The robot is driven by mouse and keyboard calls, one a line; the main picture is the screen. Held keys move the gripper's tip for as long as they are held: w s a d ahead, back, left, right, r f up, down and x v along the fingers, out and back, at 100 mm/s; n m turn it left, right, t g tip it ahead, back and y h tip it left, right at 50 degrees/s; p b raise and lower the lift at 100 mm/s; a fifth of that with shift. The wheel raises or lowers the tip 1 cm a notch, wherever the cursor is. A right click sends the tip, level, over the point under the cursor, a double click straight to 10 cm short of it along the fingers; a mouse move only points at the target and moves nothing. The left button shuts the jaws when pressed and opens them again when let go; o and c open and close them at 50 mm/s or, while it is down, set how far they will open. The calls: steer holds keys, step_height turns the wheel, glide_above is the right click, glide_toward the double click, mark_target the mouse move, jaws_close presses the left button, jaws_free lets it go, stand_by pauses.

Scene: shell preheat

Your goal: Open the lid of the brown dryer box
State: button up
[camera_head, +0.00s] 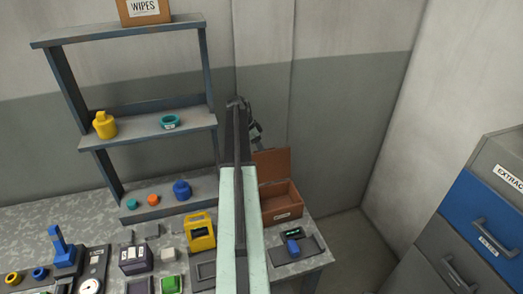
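The brown dryer box (287,204) sits at the right part of the workbench, with a small white label on its front. Its lid (275,163) stands raised at the back, and the inside of the box shows. My arm passes in front of the box's left side and hides part of it. My gripper (257,134) is dark and small, just above the lid's upper left corner. I cannot tell whether it touches the lid or whether its fingers are open or shut.
A metal shelf (160,129) with several small items stands left of my arm. The workbench (328,258) holds a yellow device (200,233), a tray with a blue part (293,247) and other items. Drawers (485,237) stand at the right. Floor between bench and drawers looks clear.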

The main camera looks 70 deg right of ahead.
steer(key=shift+w+d, duration=0.1)
steer(key=p+v, duration=0.7)
steer(key=shift+r, duration=0.4)
steer(key=shift+w, duration=0.1)
